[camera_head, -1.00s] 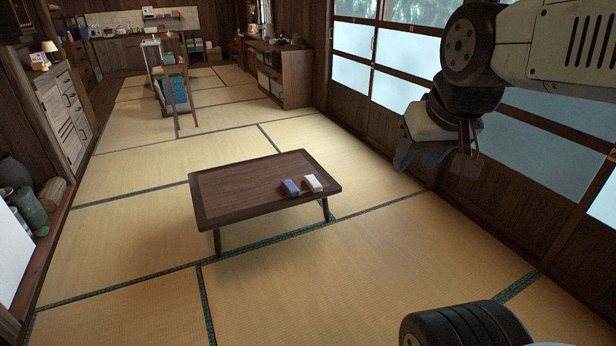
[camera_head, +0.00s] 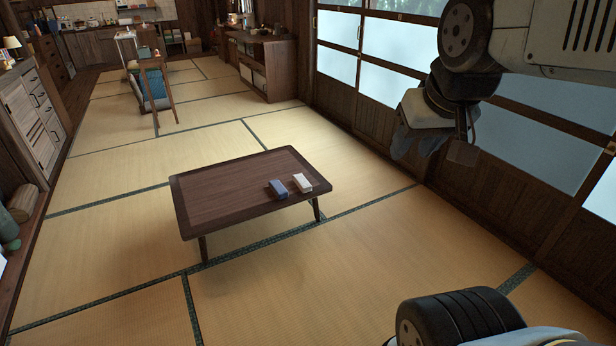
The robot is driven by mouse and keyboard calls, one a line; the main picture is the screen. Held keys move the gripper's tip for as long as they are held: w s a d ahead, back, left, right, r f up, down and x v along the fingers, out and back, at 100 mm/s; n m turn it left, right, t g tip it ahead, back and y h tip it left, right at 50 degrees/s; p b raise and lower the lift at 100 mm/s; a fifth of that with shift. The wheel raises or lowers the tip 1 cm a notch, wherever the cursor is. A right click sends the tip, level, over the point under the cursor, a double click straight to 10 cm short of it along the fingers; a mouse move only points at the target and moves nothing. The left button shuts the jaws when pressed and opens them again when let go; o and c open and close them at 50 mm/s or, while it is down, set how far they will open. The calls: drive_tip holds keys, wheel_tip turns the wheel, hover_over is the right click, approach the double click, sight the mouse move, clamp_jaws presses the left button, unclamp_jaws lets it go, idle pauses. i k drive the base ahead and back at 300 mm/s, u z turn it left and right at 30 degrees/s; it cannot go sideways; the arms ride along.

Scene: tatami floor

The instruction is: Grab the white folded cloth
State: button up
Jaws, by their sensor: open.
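The white folded cloth (camera_head: 302,183) lies on the right part of a low dark wooden table (camera_head: 222,192). My gripper (camera_head: 428,145) hangs at the upper right, in front of the sliding doors. It is open and empty, well apart from the table and the cloths. Its fingers are partly overlapped in this view, so the gap between them is hard to see.
Tatami floor (camera_head: 330,270) is clear around the table. A wooden cabinet (camera_head: 268,68) and sliding doors (camera_head: 384,75) line the right wall. A drawer chest (camera_head: 38,108) stands at the left. A wooden stand (camera_head: 155,85) is further back.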

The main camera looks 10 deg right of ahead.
sight(300, 181)
drive_tip(key=z, duration=0.1)
drive_tip(key=k, duration=0.8)
drive_tip(key=u, duration=0.2)
drive_tip(key=i, duration=2.3)
drive_tip(key=z, duration=0.3)
drive_tip(key=i, duration=0.6)
drive_tip(key=z, duration=0.25)
